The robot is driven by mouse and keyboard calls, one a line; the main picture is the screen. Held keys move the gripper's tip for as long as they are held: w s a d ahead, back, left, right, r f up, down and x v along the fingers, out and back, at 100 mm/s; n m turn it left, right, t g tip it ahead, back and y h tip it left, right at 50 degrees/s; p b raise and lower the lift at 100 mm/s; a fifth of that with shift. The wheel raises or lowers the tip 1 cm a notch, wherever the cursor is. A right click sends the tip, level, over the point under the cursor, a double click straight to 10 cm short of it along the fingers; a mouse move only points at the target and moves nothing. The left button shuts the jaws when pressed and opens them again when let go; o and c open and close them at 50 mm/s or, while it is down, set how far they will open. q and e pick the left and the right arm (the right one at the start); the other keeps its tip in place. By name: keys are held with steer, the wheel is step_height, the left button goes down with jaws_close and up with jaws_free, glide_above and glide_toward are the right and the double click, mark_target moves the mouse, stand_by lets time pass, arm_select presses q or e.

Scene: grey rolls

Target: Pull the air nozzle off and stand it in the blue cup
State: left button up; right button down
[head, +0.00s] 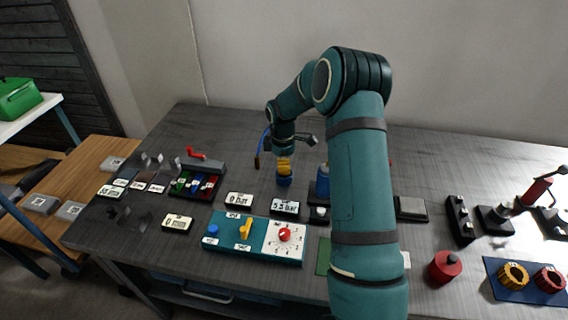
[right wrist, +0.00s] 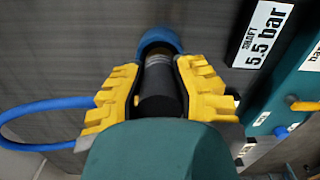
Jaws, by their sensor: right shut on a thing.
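My right gripper (head: 284,166) has yellow fingers and points down over the table's middle. In the right wrist view the fingers (right wrist: 160,90) are shut on a dark cylinder, the air nozzle (right wrist: 158,92). The blue cup (head: 284,181) is right below the fingertips in the head view. In the right wrist view the blue cup (right wrist: 160,40) shows at the far end of the nozzle. The nozzle is in line with the cup; whether its end is inside or just above is hidden. My left gripper is not in view.
A display reading 5.5 bar (head: 285,207) and another reading 0 bar (head: 239,199) stand near the cup. A teal panel (head: 255,251) with a yellow lever and red knob lies in front. A blue upright part (head: 322,182) stands right of the cup, partly behind my arm.

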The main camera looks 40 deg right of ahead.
steer(key=shift+f+b, duration=0.6)
steer(key=shift+f, duration=0.6)
steer(key=c, duration=0.8)
jaws_free()
steer(key=r, duration=1.2)
steer(key=shift+w+a, duration=0.1)
steer(key=shift+a, duration=0.1)
